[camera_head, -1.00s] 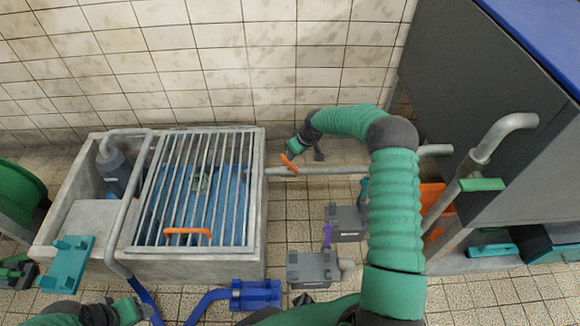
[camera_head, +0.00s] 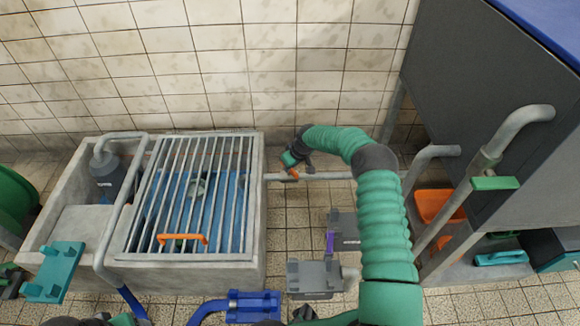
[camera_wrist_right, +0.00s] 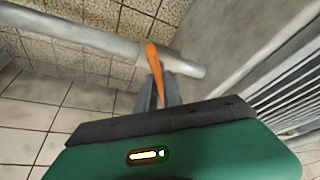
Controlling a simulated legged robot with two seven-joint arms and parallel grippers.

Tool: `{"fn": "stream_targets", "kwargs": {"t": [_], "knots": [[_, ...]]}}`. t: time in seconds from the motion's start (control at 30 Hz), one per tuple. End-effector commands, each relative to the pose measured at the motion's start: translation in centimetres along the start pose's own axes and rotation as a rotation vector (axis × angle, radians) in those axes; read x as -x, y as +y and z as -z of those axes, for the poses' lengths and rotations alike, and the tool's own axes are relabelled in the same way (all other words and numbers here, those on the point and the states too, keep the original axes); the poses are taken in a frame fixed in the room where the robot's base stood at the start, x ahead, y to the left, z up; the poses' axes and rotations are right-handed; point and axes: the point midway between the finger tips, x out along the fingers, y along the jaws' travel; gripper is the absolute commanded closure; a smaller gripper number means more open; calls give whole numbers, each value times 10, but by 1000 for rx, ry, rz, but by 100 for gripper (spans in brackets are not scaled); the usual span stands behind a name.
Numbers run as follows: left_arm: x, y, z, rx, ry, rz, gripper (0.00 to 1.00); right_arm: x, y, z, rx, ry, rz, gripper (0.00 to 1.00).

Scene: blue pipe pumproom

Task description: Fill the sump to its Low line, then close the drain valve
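The sump (camera_head: 190,272) is a concrete basin at left in the head view, under a metal grate (camera_head: 165,205) with an orange handle (camera_head: 182,239). Blue water or a blue floor shows through the bars; I cannot make out a Low line. A grey pipe (camera_head: 330,176) leaves its right side with an orange valve lever (camera_head: 288,175). My right gripper (camera_head: 295,165) is at this lever. In the right wrist view the lever (camera_wrist_right: 154,62) runs between the two fingers of my right gripper (camera_wrist_right: 160,82); whether they clamp it is unclear. My left gripper (camera_head: 122,320) is mostly cut off at the bottom edge.
A grey pump (camera_head: 108,178) with a pipe (camera_head: 118,220) stands in the sump's left part. Grey block-shaped fittings (camera_head: 314,278) and a blue fitting (camera_head: 254,304) lie in front. A dark cabinet (camera_head: 480,90) and a slanted pipe (camera_head: 455,205) crowd the right. A tiled wall closes the back.

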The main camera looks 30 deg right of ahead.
Motion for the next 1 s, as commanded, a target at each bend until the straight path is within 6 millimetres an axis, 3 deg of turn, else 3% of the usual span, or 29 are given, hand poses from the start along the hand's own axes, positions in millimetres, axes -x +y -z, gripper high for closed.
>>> {"fn": "stream_targets", "kwargs": {"t": [0.53, 1.0], "knots": [[10, 0, 2, 0, 0, 0, 36, 3, 0, 1, -45, 0, -22, 100], [42, 0, 10, 0, 0, 0, 36, 3, -2, 2, -345, 0, -148, 100]]}}
